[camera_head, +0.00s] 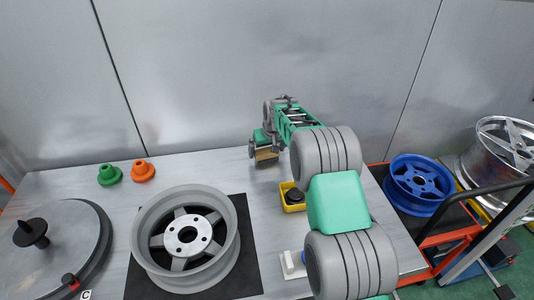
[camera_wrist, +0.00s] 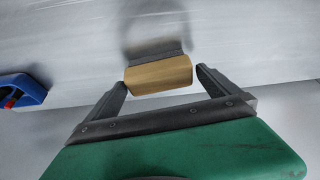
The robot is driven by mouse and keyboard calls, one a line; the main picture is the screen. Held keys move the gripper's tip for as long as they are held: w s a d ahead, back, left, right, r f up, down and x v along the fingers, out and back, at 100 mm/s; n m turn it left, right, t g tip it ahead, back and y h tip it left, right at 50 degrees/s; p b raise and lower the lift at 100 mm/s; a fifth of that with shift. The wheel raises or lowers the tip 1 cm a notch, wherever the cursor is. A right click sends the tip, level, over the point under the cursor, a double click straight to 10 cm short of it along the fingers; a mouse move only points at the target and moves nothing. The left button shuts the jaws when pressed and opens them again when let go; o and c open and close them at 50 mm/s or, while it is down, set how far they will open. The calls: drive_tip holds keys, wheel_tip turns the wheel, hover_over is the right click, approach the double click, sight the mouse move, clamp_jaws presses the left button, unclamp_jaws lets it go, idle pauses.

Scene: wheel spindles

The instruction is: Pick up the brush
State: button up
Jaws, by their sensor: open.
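The brush, a tan wooden block with dark bristles, shows in the wrist view (camera_wrist: 159,74). It lies between the two fingers of my gripper (camera_wrist: 160,82), with small gaps visible on both sides. The gripper is open. In the head view the brush (camera_head: 267,154) is near the back edge of the grey table, under my gripper (camera_head: 262,147). My arm reaches over from the right and hides part of the gripper there.
A grey wheel rim (camera_head: 187,238) sits on a black mat (camera_head: 247,272). A yellow box (camera_head: 292,206) stands beside my arm. Green (camera_head: 109,175) and orange (camera_head: 142,170) cones stand at the back left.

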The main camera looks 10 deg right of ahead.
drive_tip(key=shift+w+f, duration=0.2)
drive_tip(key=shift+f, duration=0.2)
drive_tip(key=shift+c, duration=0.4)
drive_tip(key=c, duration=1.1)
drive_tip(key=shift+r, duration=0.2)
drive_tip(key=shift+r, duration=0.25)
wheel_tip(320, 180, up, 3)
drive_tip(key=shift+s+f+b, duration=0.1)
drive_tip(key=shift+f+b, duration=0.05)
drive_tip(key=shift+b, duration=0.45)
drive_tip(key=s+a+r+b, duration=0.1)
drive_tip(key=s+a+r, duration=0.1)
drive_tip(key=s+r, duration=0.1)
drive_tip(key=s+a+r, duration=0.2)
drive_tip(key=s+r, duration=0.1)
drive_tip(key=s, duration=0.2)
drive_tip(key=s+a+r+b, duration=0.1)
drive_tip(key=s+a+r, duration=0.1)
drive_tip(key=s+r, duration=0.1)
drive_tip(key=shift+s+r+b, duration=0.25)
drive_tip(key=shift+s+b, duration=0.05)
drive_tip(key=shift+s, duration=0.45)
